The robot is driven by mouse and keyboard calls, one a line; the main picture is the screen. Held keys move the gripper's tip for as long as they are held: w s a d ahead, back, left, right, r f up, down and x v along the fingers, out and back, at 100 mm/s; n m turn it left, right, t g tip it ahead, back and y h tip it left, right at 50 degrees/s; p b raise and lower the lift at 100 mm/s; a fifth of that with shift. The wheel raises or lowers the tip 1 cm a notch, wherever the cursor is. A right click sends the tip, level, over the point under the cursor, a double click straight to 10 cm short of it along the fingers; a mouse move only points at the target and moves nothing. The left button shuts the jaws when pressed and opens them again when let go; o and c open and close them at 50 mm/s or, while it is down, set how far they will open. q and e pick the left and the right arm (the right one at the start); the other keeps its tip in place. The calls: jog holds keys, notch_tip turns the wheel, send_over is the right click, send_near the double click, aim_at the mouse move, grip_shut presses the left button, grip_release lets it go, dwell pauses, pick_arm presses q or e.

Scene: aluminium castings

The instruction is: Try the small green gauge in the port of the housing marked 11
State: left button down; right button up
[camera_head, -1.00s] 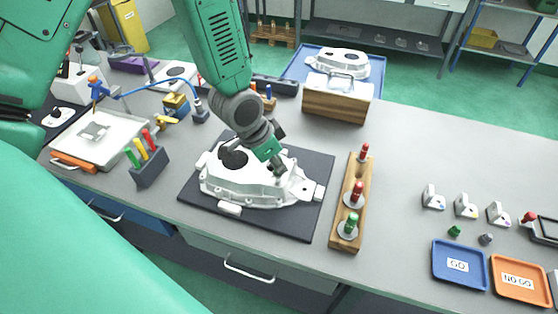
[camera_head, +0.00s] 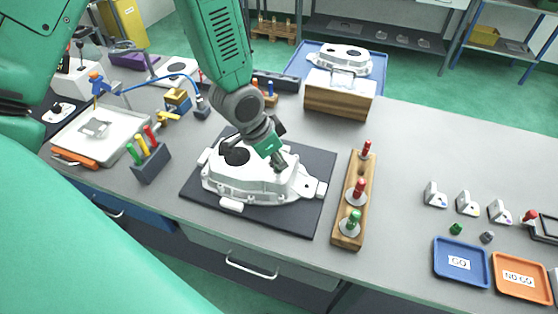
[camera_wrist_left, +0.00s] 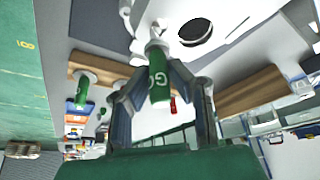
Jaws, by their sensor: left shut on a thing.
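My left gripper (camera_head: 279,162) is over the right part of a white cast housing (camera_head: 250,187), which lies on a dark mat (camera_head: 312,165). In the left wrist view the gripper (camera_wrist_left: 160,85) is shut on a green gauge (camera_wrist_left: 158,77) with white lettering. The gauge's pale end points at the housing (camera_wrist_left: 228,12); I cannot tell whether it is inside a port. In the head view the fingers hide the gauge. No number on the housing is readable. My right gripper is not in view.
A wooden rack (camera_head: 341,228) right of the mat holds two red gauges and a larger green gauge (camera_head: 353,222). A blue GO tray (camera_head: 460,262) and orange NO GO tray (camera_head: 520,275) lie at right. Another housing (camera_head: 340,58) sits behind a wooden box. Bench between rack and trays is clear.

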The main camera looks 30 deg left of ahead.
pick_arm(q)
jog(key=shift+s, duration=0.1)
jog(key=shift+r+p, duration=1.65)
jog(key=shift+r, duration=0.85)
jog(key=shift+f, duration=0.2)
jog(key=shift+w+a+f+b, duration=0.1)
jog(key=shift+a+f+b, duration=0.15)
jog(key=shift+f+b, duration=0.45)
jog(key=shift+w+a+f+b, duration=0.1)
jog(key=shift+a+f+b, duration=0.15)
jog(key=shift+f, duration=0.85)
jog(key=shift+s+p, duration=0.1)
jog(key=shift+p, duration=0.55)
jog(key=shift+f+b, duration=1.25)
jog(key=shift+f, duration=0.7)
dwell(0.8)
